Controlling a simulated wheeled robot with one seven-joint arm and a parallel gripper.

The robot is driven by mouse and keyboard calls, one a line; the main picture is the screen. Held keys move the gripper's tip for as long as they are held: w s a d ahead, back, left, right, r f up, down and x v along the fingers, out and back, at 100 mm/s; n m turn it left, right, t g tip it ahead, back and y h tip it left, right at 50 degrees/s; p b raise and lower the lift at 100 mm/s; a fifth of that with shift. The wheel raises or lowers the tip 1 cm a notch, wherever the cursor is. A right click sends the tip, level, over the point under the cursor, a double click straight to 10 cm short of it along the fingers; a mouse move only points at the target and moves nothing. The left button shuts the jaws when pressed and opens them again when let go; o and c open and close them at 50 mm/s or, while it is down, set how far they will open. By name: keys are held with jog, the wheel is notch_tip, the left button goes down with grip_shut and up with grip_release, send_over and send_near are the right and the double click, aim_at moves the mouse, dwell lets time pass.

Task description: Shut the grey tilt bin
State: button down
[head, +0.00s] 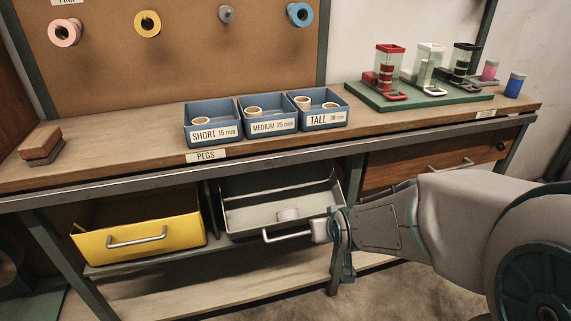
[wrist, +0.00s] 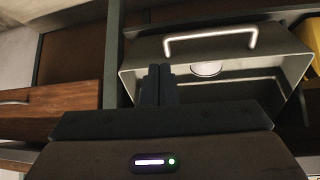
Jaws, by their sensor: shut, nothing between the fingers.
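The grey tilt bin (head: 262,209) hangs under the bench, tipped forward and open. A small pale roll-like piece (head: 288,214) lies inside it. Its bar handle (head: 287,237) is on its front. In the wrist view the bin (wrist: 285,75) appears inverted, with the handle (wrist: 210,38) at the top and the pale piece (wrist: 206,69) below it. My gripper (wrist: 160,70) is shut and empty; its fingers overlap the bin's left side in that view, beside the handle. I cannot tell whether they touch the bin. In the head view my arm ends at the bin's right front corner.
A yellow bin (head: 140,228) is open left of the grey one. A wooden drawer (head: 425,166) is at the right, behind my arm. A bench leg stands close by my wrist. Peg trays (head: 323,121) and a green board (head: 375,98) sit on the bench top.

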jog(key=w+a+r+t+y, duration=0.1)
jog(key=w+a+t, duration=0.1)
jog(key=w+a+r+n+t+y, duration=0.1)
jog(key=w+a+t, duration=0.1)
jog(key=w, duration=0.1)
jog(key=w+a+r+t+y, duration=0.1)
jog(key=w+a+t, duration=0.1)
jog(key=w+a, duration=0.1)
jog(key=shift+w+r+n, duration=0.15)
jog(key=shift+r+n, duration=0.15)
jog(key=b, duration=0.2)
send_near(282, 175)
jog(key=w, duration=0.2)
jog(key=w+a+r, duration=0.1)
jog(key=shift+w+r, duration=0.1)
jog(key=shift+w, duration=0.05)
jog(key=shift+w+a+f+b, duration=0.1)
jog(key=shift+w+f+b, duration=0.25)
jog(key=shift+f, duration=0.2)
jog(key=shift+w+a+f+b, duration=0.1)
jog(key=shift+w+f+b, duration=0.15)
jog(key=shift+f+b, duration=0.25)
jog(key=shift+w+f, duration=0.3)
jog(key=shift+f, duration=0.15)
jog(key=shift+w, duration=0.1)
